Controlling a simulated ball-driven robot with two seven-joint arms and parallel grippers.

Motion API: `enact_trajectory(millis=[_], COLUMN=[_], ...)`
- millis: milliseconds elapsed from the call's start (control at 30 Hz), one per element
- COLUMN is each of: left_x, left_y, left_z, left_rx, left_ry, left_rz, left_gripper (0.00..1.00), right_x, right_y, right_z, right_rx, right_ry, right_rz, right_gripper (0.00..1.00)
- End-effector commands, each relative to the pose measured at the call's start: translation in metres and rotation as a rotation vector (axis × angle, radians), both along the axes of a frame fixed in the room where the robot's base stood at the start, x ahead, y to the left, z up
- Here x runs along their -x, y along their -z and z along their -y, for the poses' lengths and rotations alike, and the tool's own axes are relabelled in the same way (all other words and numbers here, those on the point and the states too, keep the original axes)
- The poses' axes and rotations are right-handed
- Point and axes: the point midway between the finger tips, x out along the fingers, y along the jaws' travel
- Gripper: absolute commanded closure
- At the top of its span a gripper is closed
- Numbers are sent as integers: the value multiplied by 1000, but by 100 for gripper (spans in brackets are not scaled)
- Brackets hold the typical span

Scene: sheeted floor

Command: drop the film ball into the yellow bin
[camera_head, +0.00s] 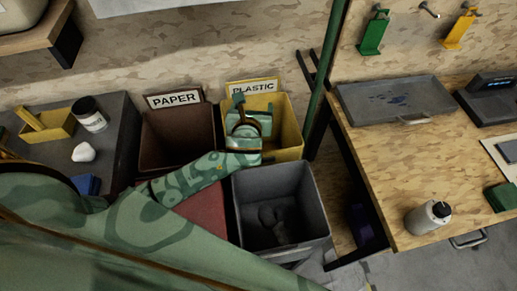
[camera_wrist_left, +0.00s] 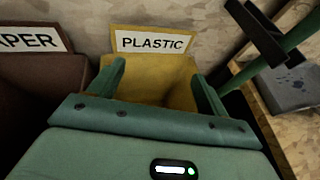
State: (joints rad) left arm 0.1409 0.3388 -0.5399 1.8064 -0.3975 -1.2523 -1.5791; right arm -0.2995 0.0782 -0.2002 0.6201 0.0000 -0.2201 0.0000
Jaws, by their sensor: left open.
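The yellow bin (camera_head: 290,133) stands against the back wall under a PLASTIC sign. In the left wrist view the yellow bin (camera_wrist_left: 178,72) lies straight ahead of the fingers. My left gripper (camera_head: 250,108) is over this bin's opening. Its two fingers (camera_wrist_left: 160,85) are spread apart with nothing visible between them. I cannot make out a film ball in the gripper or in the visible part of the bin; the bin's bottom is mostly hidden. A small white lump (camera_head: 83,152) sits on the dark cabinet at the left; I cannot tell what it is made of.
A brown PAPER bin (camera_head: 178,135) is left of the yellow one. A grey bin (camera_head: 270,180) with dark contents and a red bin (camera_head: 203,212) stand in front. A green post (camera_head: 325,80) and a wooden bench (camera_head: 400,160) with a bottle (camera_head: 427,217) are at the right.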

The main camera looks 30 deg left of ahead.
Motion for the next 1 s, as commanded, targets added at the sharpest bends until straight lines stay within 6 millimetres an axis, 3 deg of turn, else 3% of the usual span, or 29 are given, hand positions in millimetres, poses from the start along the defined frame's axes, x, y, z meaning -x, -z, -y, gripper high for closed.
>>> enact_trajectory(millis=[33, 200, 400, 1000], left_x=[13, 52, 80, 88], left_y=[-10, -25, -36, -38], left_z=[6, 21, 33, 36], left_rx=[2, 2, 1, 0], left_ry=[1, 1, 1, 0], left_rz=[1, 0, -1, 1], left_gripper=[22, 22, 22, 22], right_x=[-3, -5, -7, -7], right_y=[-10, -22, -29, -30], right_z=[0, 1, 2, 2], right_rx=[0, 1, 2, 3], right_ry=[0, -1, -1, -1], right_rz=[6, 13, 17, 18], right_gripper=[64, 64, 64, 64])
